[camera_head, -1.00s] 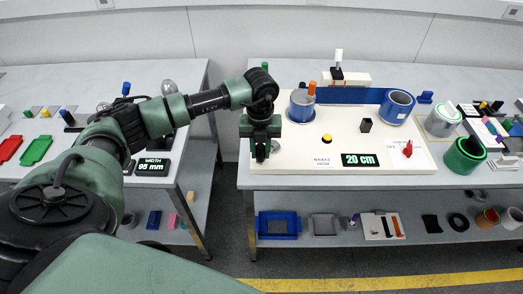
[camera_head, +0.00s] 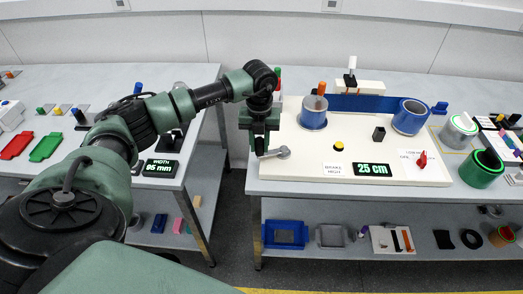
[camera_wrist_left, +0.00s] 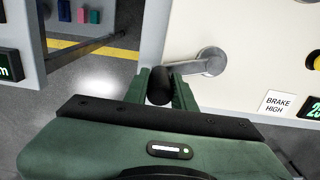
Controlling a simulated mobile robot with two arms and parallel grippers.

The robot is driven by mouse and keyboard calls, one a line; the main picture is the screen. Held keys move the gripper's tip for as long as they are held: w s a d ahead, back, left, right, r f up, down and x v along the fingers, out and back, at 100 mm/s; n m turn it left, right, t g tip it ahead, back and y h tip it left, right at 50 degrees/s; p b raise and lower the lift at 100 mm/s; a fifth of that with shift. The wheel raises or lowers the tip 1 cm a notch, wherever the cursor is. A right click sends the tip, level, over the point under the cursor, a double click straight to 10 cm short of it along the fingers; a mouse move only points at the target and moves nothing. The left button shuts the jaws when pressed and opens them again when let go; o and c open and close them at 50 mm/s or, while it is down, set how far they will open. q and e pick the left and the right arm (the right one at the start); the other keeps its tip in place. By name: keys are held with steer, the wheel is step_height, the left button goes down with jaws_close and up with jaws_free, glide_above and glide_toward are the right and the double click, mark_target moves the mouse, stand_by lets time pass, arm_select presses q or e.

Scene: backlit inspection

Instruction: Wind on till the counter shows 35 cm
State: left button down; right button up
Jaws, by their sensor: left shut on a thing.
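The winding machine is a cream base (camera_head: 400,172) on the right table with a blue web between two rolls. Its counter (camera_head: 373,169) reads 25 cm. A grey crank (camera_head: 284,152) sits at the base's left front corner; it also shows in the left wrist view (camera_wrist_left: 210,62). My left gripper (camera_head: 261,150) is shut on the crank's black handle (camera_wrist_left: 160,86), which lies between its fingers. The left roll (camera_head: 313,113) has an orange-topped post, and the right roll (camera_head: 411,117) is blue around a grey core. My right gripper is not in view.
A yellow button (camera_head: 339,147), a red switch (camera_head: 422,161) and a label reading BRAKE HIGH (camera_head: 334,170) are on the base. A green-rimmed roll (camera_head: 482,168) stands at the right. A gap separates this table from the left one, which has a 95 mm display (camera_head: 160,168).

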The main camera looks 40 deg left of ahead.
arm_select(q)
steer(key=shift+w+a+r, duration=0.1)
steer(key=shift+w+a, duration=0.15)
steer(key=shift+w, duration=0.25)
steer(key=shift+w+a+b, duration=0.35)
steer(key=shift+w+b, duration=0.3)
steer(key=shift+w+a+b, duration=0.35)
steer(key=shift+w+a, duration=0.05)
steer(key=shift+w, duration=0.4)
